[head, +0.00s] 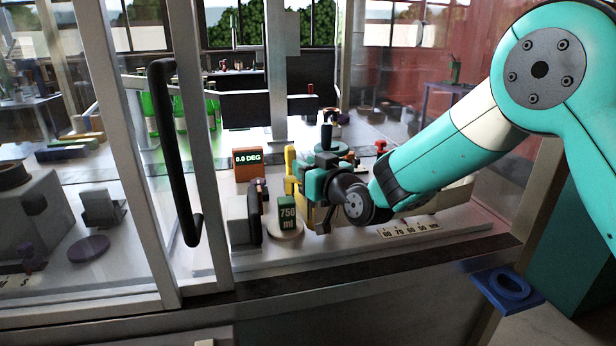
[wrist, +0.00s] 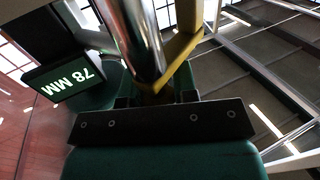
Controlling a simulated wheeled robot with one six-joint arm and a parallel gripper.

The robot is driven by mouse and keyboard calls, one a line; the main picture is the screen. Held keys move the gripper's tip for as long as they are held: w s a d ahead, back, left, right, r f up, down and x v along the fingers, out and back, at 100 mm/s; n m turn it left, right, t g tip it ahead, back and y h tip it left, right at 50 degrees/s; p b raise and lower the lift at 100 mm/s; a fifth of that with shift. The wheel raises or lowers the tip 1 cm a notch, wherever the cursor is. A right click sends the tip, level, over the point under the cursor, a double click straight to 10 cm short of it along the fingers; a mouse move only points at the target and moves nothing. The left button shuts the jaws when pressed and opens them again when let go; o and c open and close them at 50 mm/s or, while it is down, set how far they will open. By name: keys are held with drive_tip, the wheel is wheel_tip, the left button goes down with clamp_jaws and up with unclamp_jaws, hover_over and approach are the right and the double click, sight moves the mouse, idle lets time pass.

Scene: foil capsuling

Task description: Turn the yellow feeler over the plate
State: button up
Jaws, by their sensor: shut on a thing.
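My gripper (head: 312,182) is inside the machine enclosure, at the end of my teal arm that reaches in from the right. The yellow feeler (head: 290,160) shows as an upright yellow part just left of the gripper. In the wrist view it is a bent yellow bar (wrist: 184,48) beside a shiny metal post, and its lower end runs in at my gripper (wrist: 152,92). The gripper is shut on it; the dark gripper bar hides the exact contact. A round pale plate (head: 291,235) sits below left of the gripper; I cannot tell whether it is the task's plate.
A green "750 ml" block (head: 287,214) stands at the round plate. An orange display (head: 249,163) reads 0.0 DEG. A "78 MM" display (wrist: 62,78) is close by in the wrist view. The door frame and black handle (head: 173,150) stand at the left. A numbered scale (head: 408,230) lies right.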

drive_tip(key=shift+s+a+n+g+y+b, duration=0.1)
drive_tip(key=shift+n+g+y+b, duration=0.9)
drive_tip(key=shift+b, duration=1.15)
drive_tip(key=shift+s+a+n+g+y+b, duration=0.1)
drive_tip(key=shift+n+g+y+b, duration=0.9)
drive_tip(key=shift+b, duration=1.1)
drive_tip(key=o, duration=0.9)
drive_tip(key=shift+o, duration=0.2)
drive_tip(key=b+v, duration=0.5)
drive_tip(key=v, duration=1.2)
drive_tip(key=shift+s+d+r, duration=0.15)
drive_tip(key=shift+d, duration=0.05)
